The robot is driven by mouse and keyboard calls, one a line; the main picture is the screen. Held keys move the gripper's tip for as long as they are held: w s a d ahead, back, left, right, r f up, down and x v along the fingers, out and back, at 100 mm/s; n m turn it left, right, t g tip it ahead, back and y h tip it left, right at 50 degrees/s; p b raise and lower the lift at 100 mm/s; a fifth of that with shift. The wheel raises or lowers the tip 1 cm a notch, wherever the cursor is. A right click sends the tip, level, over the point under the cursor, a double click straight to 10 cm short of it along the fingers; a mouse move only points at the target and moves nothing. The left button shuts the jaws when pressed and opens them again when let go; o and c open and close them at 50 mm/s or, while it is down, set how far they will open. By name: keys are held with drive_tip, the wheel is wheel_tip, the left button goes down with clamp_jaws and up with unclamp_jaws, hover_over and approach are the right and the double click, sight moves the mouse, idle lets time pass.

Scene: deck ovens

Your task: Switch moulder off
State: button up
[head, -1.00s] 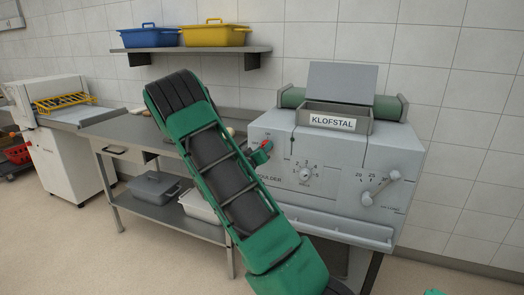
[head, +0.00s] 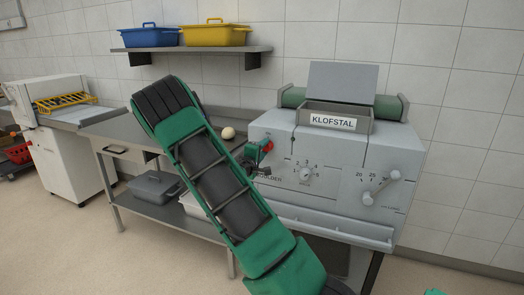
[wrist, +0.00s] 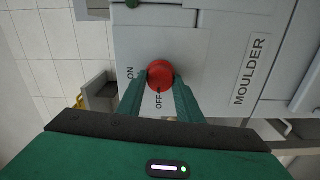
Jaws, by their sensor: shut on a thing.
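The moulder (head: 340,165) is a grey machine with a KLOFSTAL sign, a numbered dial and a lever on its front. Its red knob (wrist: 160,72) shows in the wrist view between ON and OFF labels. A small dark mark at the knob's lower edge lies beside OFF. My gripper (wrist: 160,80) has one green finger on each side of the knob and is shut on it. In the head view the knob (head: 270,146) is mostly hidden by my gripper, at the machine's left end.
A steel table (head: 118,134) stands left of the moulder, with a pale round dough piece (head: 227,133) on it. A wall shelf (head: 190,52) above holds a blue bin (head: 150,37) and a yellow bin (head: 215,35).

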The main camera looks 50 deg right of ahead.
drive_tip(key=shift+w+a+n, duration=0.2)
drive_tip(key=shift+w+n, duration=0.2)
drive_tip(key=shift+n, duration=0.2)
drive_tip(key=o, duration=1)
drive_tip(key=shift+w+f, duration=0.1)
drive_tip(key=shift+f, duration=0.05)
drive_tip(key=shift+s+d, duration=0.1)
drive_tip(key=shift+s, duration=0.15)
drive_tip(key=v, duration=1)
drive_tip(key=shift+s+a, duration=0.1)
drive_tip(key=shift+a, duration=0.25)
drive_tip(key=shift+d, duration=0.1)
